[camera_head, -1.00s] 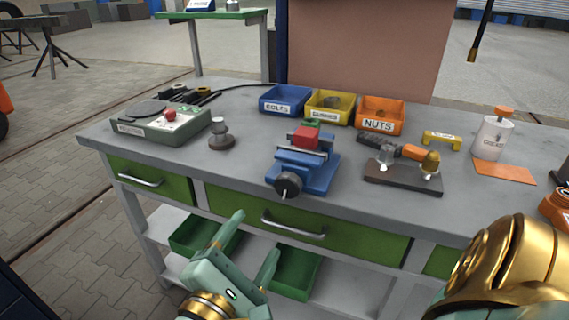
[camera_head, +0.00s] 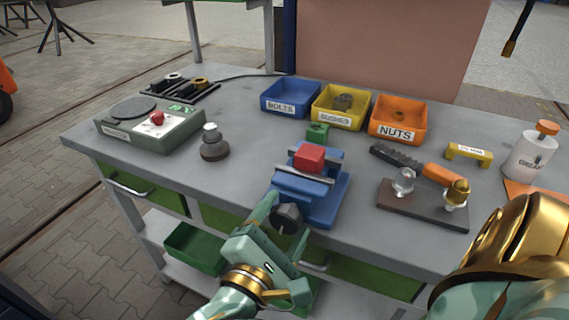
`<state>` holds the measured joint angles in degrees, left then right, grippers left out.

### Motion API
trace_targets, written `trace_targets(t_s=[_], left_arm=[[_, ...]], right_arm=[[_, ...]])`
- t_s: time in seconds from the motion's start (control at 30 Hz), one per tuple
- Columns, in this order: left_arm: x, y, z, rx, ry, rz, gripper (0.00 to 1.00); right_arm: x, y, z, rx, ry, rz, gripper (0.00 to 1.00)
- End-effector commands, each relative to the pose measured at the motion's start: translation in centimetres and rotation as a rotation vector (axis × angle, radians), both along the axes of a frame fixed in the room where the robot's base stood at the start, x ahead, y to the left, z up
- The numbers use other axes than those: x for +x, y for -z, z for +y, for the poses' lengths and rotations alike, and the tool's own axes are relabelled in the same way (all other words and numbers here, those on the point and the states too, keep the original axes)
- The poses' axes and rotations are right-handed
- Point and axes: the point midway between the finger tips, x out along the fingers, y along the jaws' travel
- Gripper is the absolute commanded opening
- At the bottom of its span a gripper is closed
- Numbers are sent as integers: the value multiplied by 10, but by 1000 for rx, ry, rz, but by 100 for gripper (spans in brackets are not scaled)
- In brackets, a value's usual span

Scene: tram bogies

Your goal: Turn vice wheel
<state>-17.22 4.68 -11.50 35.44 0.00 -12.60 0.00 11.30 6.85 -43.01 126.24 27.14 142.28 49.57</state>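The blue vice (camera_head: 318,205) stands on the grey workbench near its front edge, with a red block (camera_head: 310,157) at its jaws. Its dark grey wheel (camera_head: 287,216) faces the front.
Blue (camera_head: 290,98), yellow (camera_head: 340,106) and orange (camera_head: 398,120) bins stand behind the vice. A green block (camera_head: 317,134) is just behind it. A scale (camera_head: 150,128) and a weight (camera_head: 214,146) stand left.

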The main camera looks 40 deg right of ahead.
Motion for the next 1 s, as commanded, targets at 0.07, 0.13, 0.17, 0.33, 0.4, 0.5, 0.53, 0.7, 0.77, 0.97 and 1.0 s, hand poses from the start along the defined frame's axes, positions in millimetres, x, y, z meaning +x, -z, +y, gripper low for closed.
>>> trace_targets(t_s=[0.07, 0.13, 0.17, 0.33, 0.4, 0.5, 0.53, 0.7, 0.77, 0.97, 1.0], left_arm=[[-2, 0, 1, 1, 0, 3, 49], [-2, 0, 1, 1, 0, 3, 49], [-2, 0, 1, 1, 0, 3, 49], [-1, 0, 1, 2, 0, 3, 49], [-1, 0, 1, 2, 0, 2, 49], [0, -1, 1, 1, -1, 1, 49], [0, -2, 1, 1, -1, 0, 49], [3, -5, -1, 0, -1, -7, 49], [4, -6, -1, -1, -2, -10, 49], [8, -13, -2, -2, -2, -18, 49], [9, -15, -2, -2, -2, -20, 49]], right_arm=[[0, 0, 0, 0, 0, 0, 58], [0, 0, 0, 0, 0, 0, 39], [0, 0, 0, 0, 0, 0, 31], [0, 0, 0, 0, 1, 2, 25], [0, 0, 0, -2, 1, 7, 25], [0, 0, 0, -9, 0, 26, 25], [0, 0, 0, -13, 1, 36, 25], [0, -1, 0, -46, 1, 118, 25], [0, -1, 0, -62, 1, 156, 25], [0, -1, 0, -121, 1, 297, 25], [0, -1, 0, -131, 0, 324, 25]])
